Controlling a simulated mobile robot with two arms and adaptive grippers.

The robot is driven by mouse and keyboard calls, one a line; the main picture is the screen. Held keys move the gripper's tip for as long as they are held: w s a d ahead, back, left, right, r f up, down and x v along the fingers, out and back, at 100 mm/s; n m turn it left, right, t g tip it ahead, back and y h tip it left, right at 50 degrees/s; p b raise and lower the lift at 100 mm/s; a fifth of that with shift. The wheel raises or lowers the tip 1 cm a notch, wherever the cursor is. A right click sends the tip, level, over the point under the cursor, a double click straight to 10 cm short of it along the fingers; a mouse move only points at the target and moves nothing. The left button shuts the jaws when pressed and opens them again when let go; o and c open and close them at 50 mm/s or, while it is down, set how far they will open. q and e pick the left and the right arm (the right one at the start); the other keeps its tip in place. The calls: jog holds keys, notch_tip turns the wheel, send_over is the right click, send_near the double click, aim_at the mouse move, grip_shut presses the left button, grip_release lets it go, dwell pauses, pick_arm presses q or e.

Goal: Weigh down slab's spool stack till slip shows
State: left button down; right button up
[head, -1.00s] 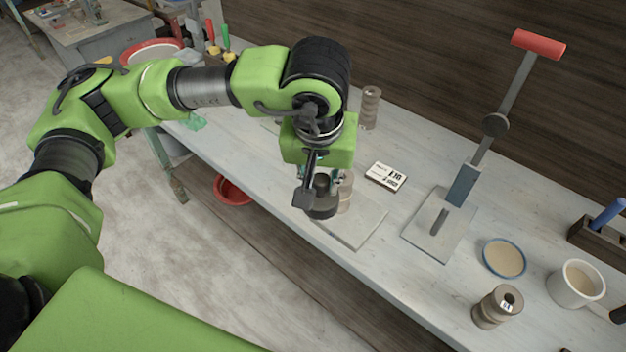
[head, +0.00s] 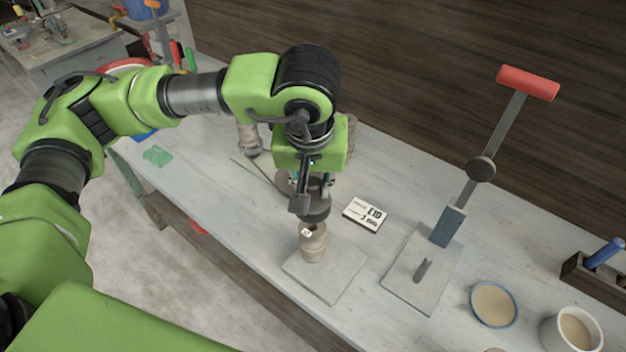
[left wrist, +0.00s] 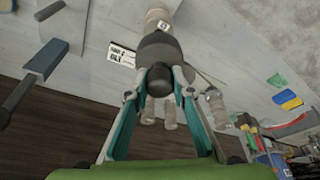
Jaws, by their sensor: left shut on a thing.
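My left gripper (head: 308,186) is shut on a dark round weight (head: 316,210), gripping its knob. In the left wrist view the weight (left wrist: 160,48) hangs upright between the fingers. The spool stack (head: 313,245), beige and with a small white label, stands upright on the pale square slab (head: 328,284). In the head view the weight is just behind and above the stack's top. The stack (left wrist: 157,17) also shows past the weight in the left wrist view. I cannot tell whether weight and stack touch. No slip shows on the slab. My right gripper is out of view.
A printed card (head: 365,214) lies right of the weight. A red-handled lever tool (head: 480,170) rises from a grey plate (head: 412,278). A blue-rimmed dish (head: 494,303) and a mug (head: 567,330) stand at front right. Another spool stack (head: 247,139) stands behind the arm.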

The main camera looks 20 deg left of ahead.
aim_at(313, 202)
pick_arm(q)
jog(key=shift+f, duration=0.55)
jog(key=shift+w+f+b, duration=0.15)
jog(key=shift+f+b, duration=0.25)
notch_tip(313, 202, down, 2)
jog(key=shift+f+b, duration=0.1)
jog(key=shift+b, duration=0.25)
jog(key=shift+f, duration=0.45)
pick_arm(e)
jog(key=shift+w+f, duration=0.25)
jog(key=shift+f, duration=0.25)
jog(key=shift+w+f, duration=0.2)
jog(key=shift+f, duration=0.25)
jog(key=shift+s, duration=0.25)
pick_arm(q)
jog(key=shift+f+b, duration=0.2)
jog(key=shift+b, duration=0.3)
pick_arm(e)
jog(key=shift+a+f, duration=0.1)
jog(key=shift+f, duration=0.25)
